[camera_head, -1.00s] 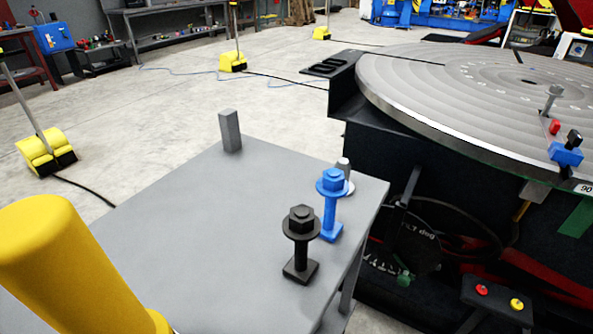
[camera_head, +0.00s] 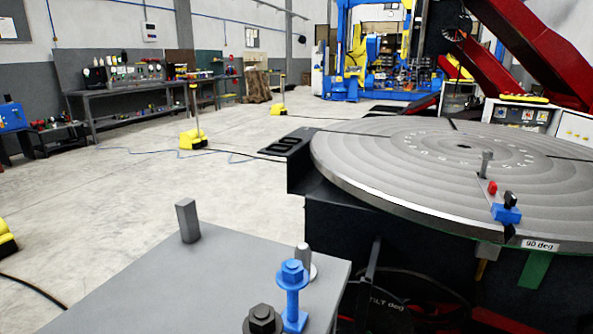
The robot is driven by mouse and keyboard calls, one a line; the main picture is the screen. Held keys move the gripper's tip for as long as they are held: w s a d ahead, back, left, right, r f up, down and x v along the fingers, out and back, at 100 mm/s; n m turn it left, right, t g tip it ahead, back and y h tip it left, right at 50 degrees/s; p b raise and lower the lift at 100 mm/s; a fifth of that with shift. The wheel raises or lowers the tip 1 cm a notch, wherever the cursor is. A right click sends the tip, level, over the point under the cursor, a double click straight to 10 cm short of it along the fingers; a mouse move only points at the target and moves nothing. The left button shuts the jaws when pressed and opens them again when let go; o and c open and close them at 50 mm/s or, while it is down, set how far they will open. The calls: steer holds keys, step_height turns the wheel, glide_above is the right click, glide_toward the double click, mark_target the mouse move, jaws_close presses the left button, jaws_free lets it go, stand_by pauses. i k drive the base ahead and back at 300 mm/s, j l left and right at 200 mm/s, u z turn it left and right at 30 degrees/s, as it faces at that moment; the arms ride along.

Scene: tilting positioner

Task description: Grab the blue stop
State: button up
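A blue bolt-shaped piece (camera_head: 292,290) with a hex top, a round flange and a square foot stands upright near the right edge of the grey table (camera_head: 150,285). It looks like the blue stop. A matching black piece (camera_head: 263,320) stands in front of it to the left, cut off by the bottom edge. A smaller blue block (camera_head: 506,214) with a black knob sits at the rim of the round turntable (camera_head: 400,165). My gripper is not in view.
A grey pin (camera_head: 303,257) stands just behind the blue piece. A grey square post (camera_head: 187,221) stands at the table's back left corner. The turntable's dark base is close beyond the table's right edge. The table top between post and bolts is clear.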

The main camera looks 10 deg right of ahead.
mark_target(513, 215)
steer(key=i+l+u, duration=0.15)
steer(key=l, duration=0.15)
steer(key=i+l+u, duration=0.15)
steer(key=l, duration=0.2)
steer(key=i+l+u, duration=0.15)
steer(key=l, duration=0.15)
steer(key=l+u, duration=0.15)
steer(key=l, duration=0.2)
steer(key=i, duration=0.05)
